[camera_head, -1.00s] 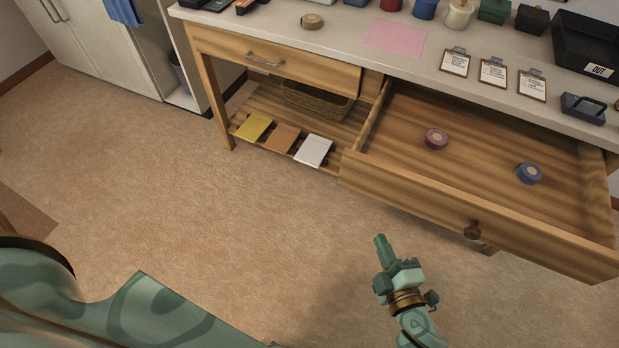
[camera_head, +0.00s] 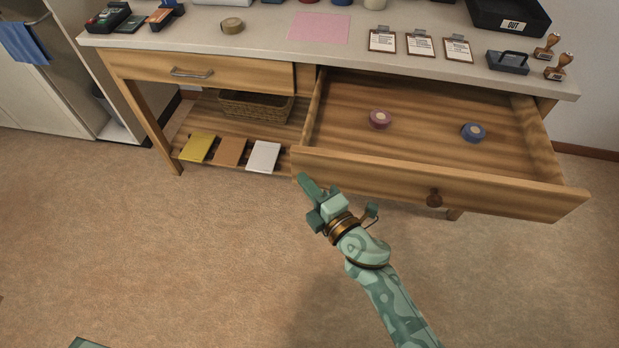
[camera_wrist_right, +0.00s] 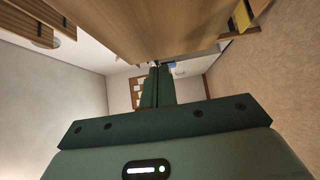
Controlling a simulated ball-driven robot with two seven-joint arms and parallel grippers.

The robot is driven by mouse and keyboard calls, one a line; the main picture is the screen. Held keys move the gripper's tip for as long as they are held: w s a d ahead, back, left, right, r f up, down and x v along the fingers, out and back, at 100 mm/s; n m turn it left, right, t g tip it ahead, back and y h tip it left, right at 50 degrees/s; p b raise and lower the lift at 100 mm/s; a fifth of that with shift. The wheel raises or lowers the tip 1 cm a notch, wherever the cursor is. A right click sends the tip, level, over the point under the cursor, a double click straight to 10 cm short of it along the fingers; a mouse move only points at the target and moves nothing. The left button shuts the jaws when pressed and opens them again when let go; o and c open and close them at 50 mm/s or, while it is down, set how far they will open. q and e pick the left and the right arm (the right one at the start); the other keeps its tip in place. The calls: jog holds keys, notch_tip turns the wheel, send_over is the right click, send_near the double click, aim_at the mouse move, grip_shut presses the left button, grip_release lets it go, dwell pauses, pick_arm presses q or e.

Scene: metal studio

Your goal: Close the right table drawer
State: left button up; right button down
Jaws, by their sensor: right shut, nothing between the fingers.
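In the right wrist view the shut fingers (camera_wrist_right: 157,85) point ahead under a broad wooden surface (camera_wrist_right: 160,30). Of my left arm only a sliver shows at the bottom edge; its gripper is not seen.
The left drawer (camera_head: 230,75) with a metal handle is shut. A wicker basket (camera_head: 255,107) and yellow, brown and white booklets (camera_head: 264,157) lie on the lower shelf. Clipboards (camera_head: 420,45), a stapler-like dark block (camera_head: 507,62) and stamps stand on the tabletop. The floor in front is clear.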

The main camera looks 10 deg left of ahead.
jog(key=shift+w+f, duration=0.1)
jog(key=shift+w, duration=0.65)
jog(key=shift+w, duration=0.15)
